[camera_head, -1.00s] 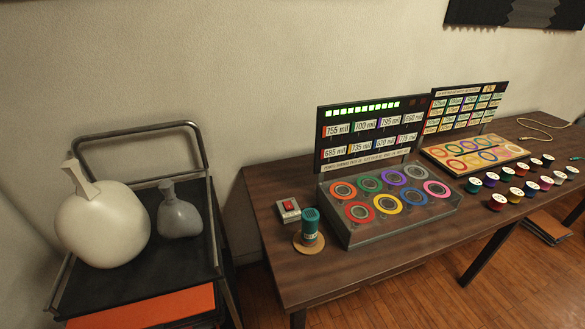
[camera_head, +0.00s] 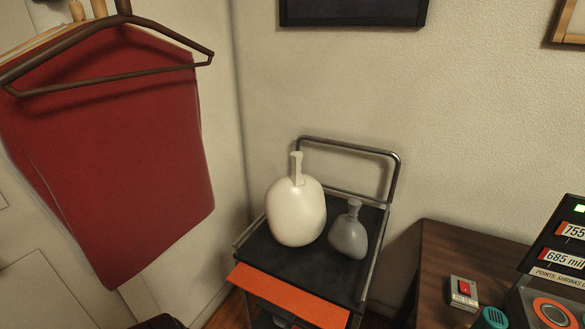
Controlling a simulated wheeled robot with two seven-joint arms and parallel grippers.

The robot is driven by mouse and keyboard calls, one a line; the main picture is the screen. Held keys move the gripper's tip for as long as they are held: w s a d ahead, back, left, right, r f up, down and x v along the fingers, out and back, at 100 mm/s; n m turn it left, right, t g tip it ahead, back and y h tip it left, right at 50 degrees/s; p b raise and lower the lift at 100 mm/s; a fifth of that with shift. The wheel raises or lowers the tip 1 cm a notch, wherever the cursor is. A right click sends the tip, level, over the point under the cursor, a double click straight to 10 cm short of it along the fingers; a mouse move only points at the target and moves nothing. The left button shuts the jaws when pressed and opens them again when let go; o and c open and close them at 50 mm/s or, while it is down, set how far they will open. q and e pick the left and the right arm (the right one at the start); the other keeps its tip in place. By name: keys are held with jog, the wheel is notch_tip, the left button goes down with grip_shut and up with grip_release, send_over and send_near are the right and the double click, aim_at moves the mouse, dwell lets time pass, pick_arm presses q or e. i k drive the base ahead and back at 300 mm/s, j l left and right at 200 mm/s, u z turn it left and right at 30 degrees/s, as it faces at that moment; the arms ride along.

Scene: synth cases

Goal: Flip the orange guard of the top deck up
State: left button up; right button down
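A cart with a black top deck (camera_head: 268,250) stands against the wall in the middle of the view. An orange guard (camera_head: 290,297) runs along the deck's near edge as a flat panel. It looks folded down, sloping outward and below the deck's level. A large cream vase (camera_head: 296,215) and a smaller grey vase (camera_head: 349,235) stand upright on the deck behind it. Neither of my grippers is in view.
A metal handle (camera_head: 350,144) rises at the cart's back. A red cloth (camera_head: 110,150) hangs from a brown hanger at the left. A wooden table (camera_head: 440,250) at the right holds a red-button switch (camera_head: 463,291), a teal-topped item (camera_head: 493,317) and a display board (camera_head: 560,245).

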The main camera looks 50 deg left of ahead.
aim_at(283, 300)
jog(key=u, duration=1.55)
